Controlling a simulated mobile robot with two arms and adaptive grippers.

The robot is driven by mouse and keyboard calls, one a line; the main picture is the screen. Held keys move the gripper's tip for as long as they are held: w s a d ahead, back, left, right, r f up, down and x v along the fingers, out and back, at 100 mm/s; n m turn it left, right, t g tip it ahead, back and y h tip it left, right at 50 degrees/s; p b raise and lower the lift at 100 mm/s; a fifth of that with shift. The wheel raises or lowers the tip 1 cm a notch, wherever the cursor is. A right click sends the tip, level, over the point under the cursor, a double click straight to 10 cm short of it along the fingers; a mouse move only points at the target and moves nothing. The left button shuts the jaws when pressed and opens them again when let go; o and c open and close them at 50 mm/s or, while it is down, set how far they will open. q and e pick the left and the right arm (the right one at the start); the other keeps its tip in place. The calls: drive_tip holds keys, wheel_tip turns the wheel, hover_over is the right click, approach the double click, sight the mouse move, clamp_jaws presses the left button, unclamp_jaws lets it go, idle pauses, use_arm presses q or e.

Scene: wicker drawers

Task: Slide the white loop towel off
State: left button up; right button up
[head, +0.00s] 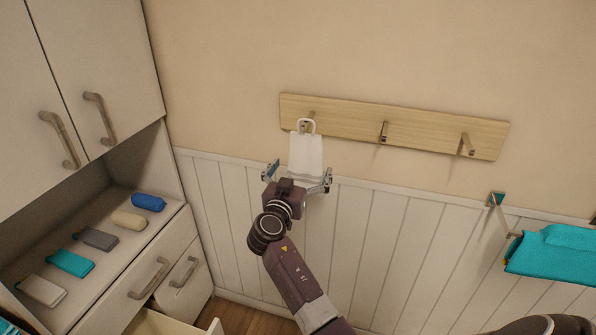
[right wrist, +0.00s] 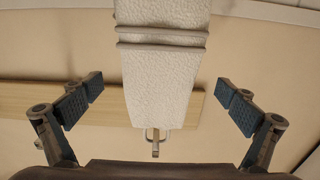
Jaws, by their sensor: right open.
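The white loop towel (head: 306,155) hangs by its loop from the leftmost hook (head: 308,120) of a wooden rack (head: 345,117) on the wall. My right gripper (head: 298,176) is open at the towel's lower part, with one finger on each side. In the right wrist view the towel (right wrist: 160,80) lies between the two spread fingers (right wrist: 160,100), with clear gaps on both sides. The hook also shows there, at the loop (right wrist: 155,146). My left gripper is not in view.
The rack's middle hook (head: 384,131) and right hook (head: 467,146) are empty. A teal towel (head: 553,252) hangs on a wall bar at the right. A cabinet at the left holds several rolled cloths, including a blue one (head: 149,202). A drawer (head: 170,324) below stands open.

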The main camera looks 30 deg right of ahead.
drive_tip(key=shift+x, duration=1.5)
drive_tip(key=shift+f, duration=0.1)
drive_tip(key=c, duration=1.3)
drive_tip(key=shift+a+p, duration=0.1)
drive_tip(key=shift+p, duration=0.2)
